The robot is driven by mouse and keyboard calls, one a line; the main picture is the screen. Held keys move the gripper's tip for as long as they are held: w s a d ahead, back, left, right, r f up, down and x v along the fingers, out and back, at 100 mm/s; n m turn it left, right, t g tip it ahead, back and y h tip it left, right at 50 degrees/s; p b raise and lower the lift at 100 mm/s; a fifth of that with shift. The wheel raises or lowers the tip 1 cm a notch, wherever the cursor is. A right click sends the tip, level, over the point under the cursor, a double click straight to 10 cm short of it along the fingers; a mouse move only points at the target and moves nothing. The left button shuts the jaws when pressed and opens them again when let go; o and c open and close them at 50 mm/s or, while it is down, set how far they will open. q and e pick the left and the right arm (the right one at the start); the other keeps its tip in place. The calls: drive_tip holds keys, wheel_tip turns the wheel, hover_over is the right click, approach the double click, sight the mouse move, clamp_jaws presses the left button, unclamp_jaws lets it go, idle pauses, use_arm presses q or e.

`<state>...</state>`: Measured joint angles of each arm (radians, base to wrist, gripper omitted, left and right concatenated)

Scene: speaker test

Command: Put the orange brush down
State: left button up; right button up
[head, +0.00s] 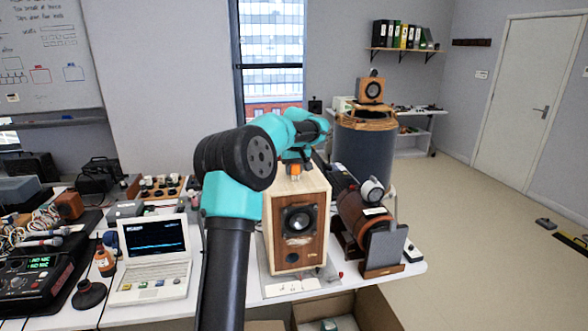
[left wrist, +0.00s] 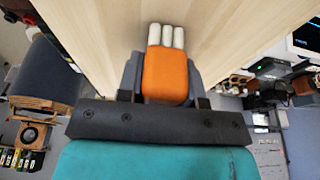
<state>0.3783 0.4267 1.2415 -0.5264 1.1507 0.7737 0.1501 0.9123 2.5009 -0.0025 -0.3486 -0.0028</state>
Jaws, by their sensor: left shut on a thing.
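The orange brush (left wrist: 166,72) has a block-shaped orange body with three pale, rounded tips. In the left wrist view it sits between the dark fingers of my left gripper (left wrist: 165,82), which is shut on it. In the head view a small bit of the orange brush (head: 295,171) shows below my left gripper (head: 296,167), at the top of a wooden speaker box (head: 297,232). The pale wood of the box (left wrist: 95,35) fills much of the wrist view. I cannot tell whether the tips touch it. My right gripper is not in view.
A white laptop (head: 154,262) stands left of the speaker on the white table. A brown cylinder on a stand (head: 362,215) is close on the right. Cables and devices crowd the left side. An open cardboard box (head: 345,312) is below the table's front edge.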

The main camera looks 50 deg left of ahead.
use_arm(q)
drive_tip(key=shift+f, duration=0.1)
drive_tip(key=o, duration=1)
drive_tip(key=v, duration=1.2)
